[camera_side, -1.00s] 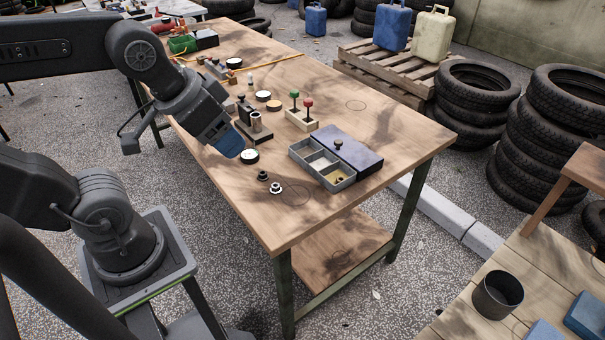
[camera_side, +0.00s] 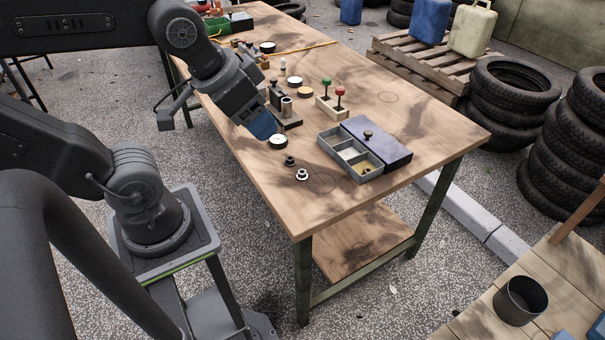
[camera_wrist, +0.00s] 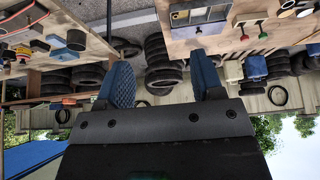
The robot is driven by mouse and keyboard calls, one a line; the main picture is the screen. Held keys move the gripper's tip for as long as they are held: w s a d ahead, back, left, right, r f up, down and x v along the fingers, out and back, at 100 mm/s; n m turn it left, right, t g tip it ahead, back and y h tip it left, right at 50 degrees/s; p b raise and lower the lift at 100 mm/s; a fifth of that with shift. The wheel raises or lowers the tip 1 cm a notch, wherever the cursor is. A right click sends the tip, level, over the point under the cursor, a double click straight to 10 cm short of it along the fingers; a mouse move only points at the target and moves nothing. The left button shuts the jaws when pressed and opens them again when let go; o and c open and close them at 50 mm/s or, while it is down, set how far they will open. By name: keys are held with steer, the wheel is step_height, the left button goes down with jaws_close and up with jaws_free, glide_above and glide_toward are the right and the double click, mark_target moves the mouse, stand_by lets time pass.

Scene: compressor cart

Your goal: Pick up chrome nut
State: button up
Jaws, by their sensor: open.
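The chrome nut (camera_side: 302,174) lies on the wooden workbench (camera_side: 262,185) near its front edge, in the side view. A dark nut (camera_side: 290,160) lies just behind it. My gripper (camera_side: 263,127) is above the bench's left edge, behind and to the left of the chrome nut, apart from it and tilted. In the wrist view my gripper (camera_wrist: 163,82) shows two blue fingers spread apart with nothing between them. I cannot clearly make out the chrome nut in the wrist view.
A round gauge (camera_side: 278,142) lies just beyond my fingertips. A grey divided tray (camera_side: 329,150) with a dark lid (camera_side: 378,143) stands right of the nuts. A block with green and red knobs (camera_side: 333,112) stands behind. Bare wood surrounds the chrome nut's front side.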

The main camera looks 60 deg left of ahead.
steer(key=n+g+y, duration=0.1)
steer(key=n+g, duration=0.4)
steer(key=n, duration=0.4)
glide_above(302, 172)
steer(key=f, duration=2.3)
steer(key=shift+d+f, duration=0.15)
steer(key=shift+d, duration=0.1)
steer(key=shift+t, duration=0.3)
steer(key=shift+a+f, duration=0.2)
steer(key=shift+f, duration=2.9)
steer(key=shift+c, duration=0.4)
steer(key=c, duration=0.9)
